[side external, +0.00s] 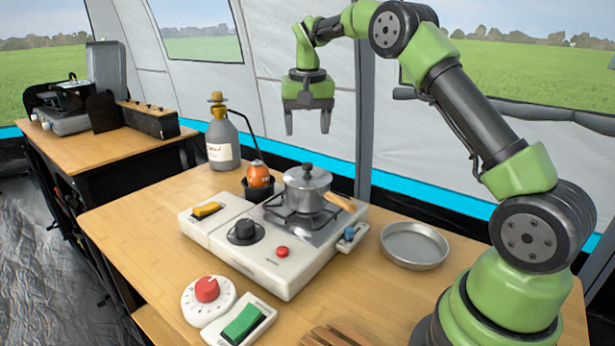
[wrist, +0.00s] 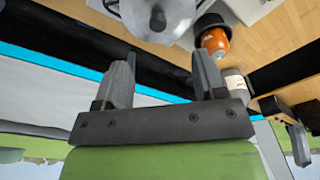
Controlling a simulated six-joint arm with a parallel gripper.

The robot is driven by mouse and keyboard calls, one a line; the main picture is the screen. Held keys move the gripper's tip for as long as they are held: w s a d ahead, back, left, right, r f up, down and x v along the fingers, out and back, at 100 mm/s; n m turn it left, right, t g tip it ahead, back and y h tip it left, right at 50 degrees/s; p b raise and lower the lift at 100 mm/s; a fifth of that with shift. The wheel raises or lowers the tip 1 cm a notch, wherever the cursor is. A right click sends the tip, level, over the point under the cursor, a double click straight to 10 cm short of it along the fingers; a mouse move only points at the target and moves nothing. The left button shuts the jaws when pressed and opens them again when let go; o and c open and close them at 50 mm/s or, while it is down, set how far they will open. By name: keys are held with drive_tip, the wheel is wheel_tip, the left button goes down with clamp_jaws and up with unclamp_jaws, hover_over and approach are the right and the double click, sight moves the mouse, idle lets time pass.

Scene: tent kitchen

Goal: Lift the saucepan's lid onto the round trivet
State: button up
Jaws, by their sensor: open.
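The saucepan (side external: 304,196) stands on the burner of the white camp stove, its wooden handle pointing to the lower right. Its grey lid (side external: 308,175) with a dark knob is on top of it. The lid also shows at the top edge of the wrist view (wrist: 158,14), partly cut off. A round wooden slatted piece (side external: 340,336), which looks like the trivet, lies at the front edge of the table, partly cut off by the picture. My gripper (side external: 308,130) is open and empty, pointing down in the air above and behind the saucepan, clear of the lid.
The stove (side external: 262,262) carries knobs and a yellow switch. A shallow metal pan (side external: 414,246) lies right of it. A gas bottle (side external: 221,145) and an orange item in a black cup (side external: 257,178) stand behind. A red dial (side external: 207,290) and green switch (side external: 243,322) lie in front.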

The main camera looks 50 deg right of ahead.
sight(308, 164)
drive_tip(key=f, duration=0.9)
drive_tip(key=shift+w+d+f, duration=0.2)
drive_tip(key=shift+d, duration=0.15)
drive_tip(key=shift+c, duration=0.4)
drive_tip(key=c, duration=1.1)
